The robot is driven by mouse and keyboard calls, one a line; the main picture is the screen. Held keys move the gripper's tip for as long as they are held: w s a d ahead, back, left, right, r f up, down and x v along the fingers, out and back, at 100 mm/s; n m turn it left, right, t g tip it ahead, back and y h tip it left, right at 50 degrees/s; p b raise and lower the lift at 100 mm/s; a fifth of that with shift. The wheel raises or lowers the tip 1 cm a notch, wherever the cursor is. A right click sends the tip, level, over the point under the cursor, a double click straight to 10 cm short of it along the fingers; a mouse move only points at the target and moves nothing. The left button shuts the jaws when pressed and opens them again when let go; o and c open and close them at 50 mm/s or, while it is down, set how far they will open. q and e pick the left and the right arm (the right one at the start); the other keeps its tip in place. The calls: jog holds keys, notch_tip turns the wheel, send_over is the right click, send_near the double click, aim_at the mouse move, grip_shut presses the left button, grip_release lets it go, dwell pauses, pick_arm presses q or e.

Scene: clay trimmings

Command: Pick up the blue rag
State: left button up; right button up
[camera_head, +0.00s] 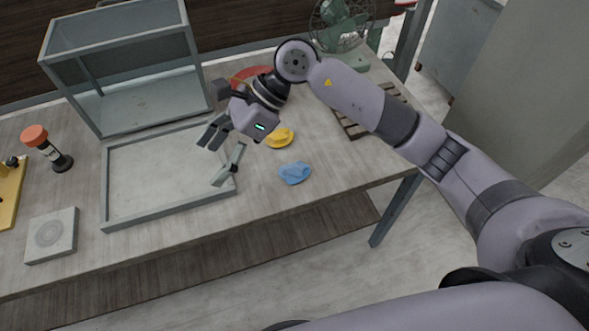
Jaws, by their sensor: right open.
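The blue rag (295,173) lies crumpled on the table, near its front edge and right of the grey-framed tray. My right gripper (216,165) is open with nothing between its fingers. It hangs over the right part of the tray, left of the blue rag and apart from it. The rag is in plain view and nothing covers it. My left gripper does not show.
A yellow rag (281,138) lies just behind the blue one. The tray (168,221) is empty. A glass case (122,66), a green fan (341,27), a slatted wooden rack (355,128) and an orange-topped object (46,147) stand around. Bare table (330,165) lies right of the blue rag.

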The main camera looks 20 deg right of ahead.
jog(key=w+d+f+t+h, duration=0.15)
jog(key=w+d+h, duration=0.35)
jog(key=d, duration=0.5)
jog(key=r+h, duration=0.1)
jog(key=h, duration=0.3)
send_over(295, 167)
jog(key=f+p, duration=0.1)
jog(key=f, duration=0.2)
jog(key=f+p, duration=0.1)
jog(key=f, duration=0.3)
jog(key=f+p, duration=0.1)
jog(key=f, duration=0.2)
jog(key=shift+s+d+f+p, duration=0.1)
jog(key=shift+d+f+p, duration=0.2)
jog(key=shift+d+p, duration=0.1)
jog(key=shift+f, duration=0.6)
jog(key=shift+a+f+p, duration=0.15)
jog(key=shift+f+p, duration=0.1)
jog(key=shift+p, duration=0.1)
jog(key=f, duration=0.1)
jog(key=f+p, duration=0.1)
jog(key=f, duration=0.1)
jog(key=shift+a+f+p, duration=0.3)
jog(key=shift+p, duration=0.1)
jog(key=shift+f, duration=0.55)
jog(key=shift+c, duration=0.5)
